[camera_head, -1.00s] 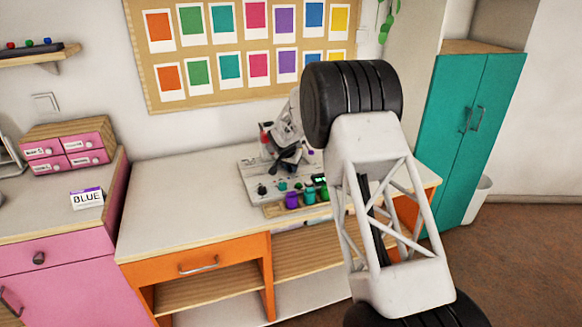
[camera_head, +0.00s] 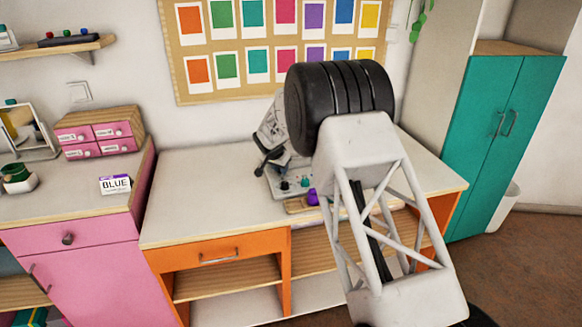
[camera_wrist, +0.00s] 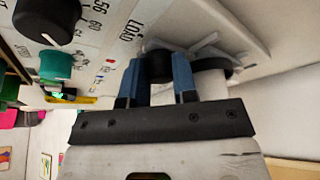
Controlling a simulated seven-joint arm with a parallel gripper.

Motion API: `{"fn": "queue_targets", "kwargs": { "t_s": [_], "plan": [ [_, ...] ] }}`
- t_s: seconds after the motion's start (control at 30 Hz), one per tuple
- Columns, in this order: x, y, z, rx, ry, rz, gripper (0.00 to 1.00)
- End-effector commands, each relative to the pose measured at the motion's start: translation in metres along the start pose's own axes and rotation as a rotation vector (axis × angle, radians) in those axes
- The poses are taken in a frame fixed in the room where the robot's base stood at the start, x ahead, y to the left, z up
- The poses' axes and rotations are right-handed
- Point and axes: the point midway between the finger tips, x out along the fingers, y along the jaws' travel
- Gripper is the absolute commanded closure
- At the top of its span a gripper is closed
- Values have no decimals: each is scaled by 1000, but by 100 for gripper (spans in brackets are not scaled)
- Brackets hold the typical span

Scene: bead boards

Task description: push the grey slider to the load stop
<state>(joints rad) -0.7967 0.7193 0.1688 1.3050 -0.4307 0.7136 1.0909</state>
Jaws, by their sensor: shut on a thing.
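My gripper (camera_wrist: 157,80) has its two blue fingers closed on a dark grey piece (camera_wrist: 157,65) in the wrist view. It looks like the slider, but the fingers hide much of it. The word LOAD (camera_wrist: 125,25) is printed on the white machine panel (camera_wrist: 110,50), just up and left of the fingertips. In the head view the machine (camera_head: 278,190) stands on the desk, partly hidden behind my arm. I cannot tell whether the slider touches a stop.
A black dial (camera_wrist: 47,20) and a teal knob (camera_wrist: 56,64) sit on the panel at the left of the wrist view. A white cylinder (camera_wrist: 211,85) is close beside the right finger. A purple bead cup (camera_head: 312,196) stands at the machine's front. The desk's left part (camera_head: 205,200) is clear.

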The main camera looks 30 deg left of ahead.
Motion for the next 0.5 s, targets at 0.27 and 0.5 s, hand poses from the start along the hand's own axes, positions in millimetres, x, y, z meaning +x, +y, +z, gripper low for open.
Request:
{"fn": "queue_targets", "kwargs": {
  "t_s": [0.27, 0.5],
  "plan": [
    [-3, -6, 4, 0, 1, -2, 100],
    [-3, -7, 5, -1, 1, -3, 63]
  ]
}}
